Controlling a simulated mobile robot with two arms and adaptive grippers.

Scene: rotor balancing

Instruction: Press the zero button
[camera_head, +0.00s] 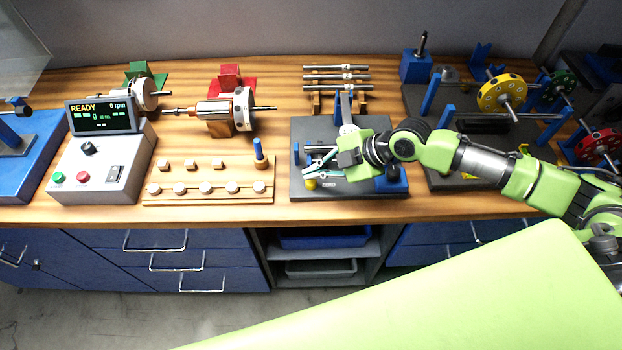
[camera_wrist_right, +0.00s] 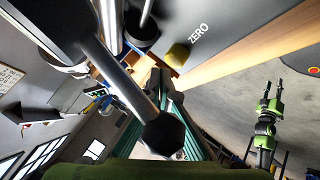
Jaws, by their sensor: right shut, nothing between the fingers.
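The yellow zero button (camera_head: 311,184) sits on the front of a dark grey plate, left of the printed word ZERO. In the right wrist view the same button (camera_wrist_right: 177,55) shows beside the word ZERO, uncovered. My right gripper (camera_head: 318,166) is shut and empty, low over the front of the plate, just behind and above the button. From these views I cannot tell the exact gap; no contact shows. A green arm, apparently my left one, with its gripper (camera_wrist_right: 273,85) shows small at the right of the wrist view; its jaw state is unclear.
A grey console (camera_head: 105,165) reading READY and 0 rpm stands left. A wooden weight rack (camera_head: 210,198) lies left of the plate. A rotor (camera_head: 240,108) and several rods stand behind. Blue posts and a stand with coloured discs (camera_head: 500,92) are at right.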

